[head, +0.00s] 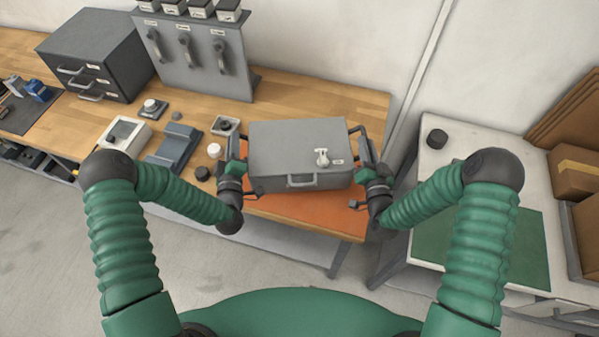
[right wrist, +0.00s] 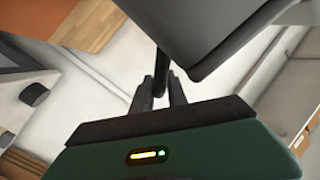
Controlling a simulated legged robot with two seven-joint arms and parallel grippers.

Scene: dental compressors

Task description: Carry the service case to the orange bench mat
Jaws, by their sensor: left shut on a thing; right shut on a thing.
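The grey service case (head: 300,150) is between my two grippers in the head view, over the orange bench mat (head: 312,213). A small white fitting sits on its lid. My left gripper (head: 238,168) is shut on the handle at the case's left side. My right gripper (head: 368,165) is shut on the right side handle. In the right wrist view, the right gripper's fingers (right wrist: 161,95) close around the dark handle beside the case (right wrist: 215,40). The case hides the back of the mat. I cannot tell whether the case touches the mat.
On the wooden bench (head: 330,103), a grey drawer cabinet (head: 97,55) and a tool panel (head: 195,55) stand behind. Small parts and a grey vise-like block (head: 173,145) lie left of the case. A white table (head: 440,150) with a green mat (head: 520,245) stands at right, beyond a gap.

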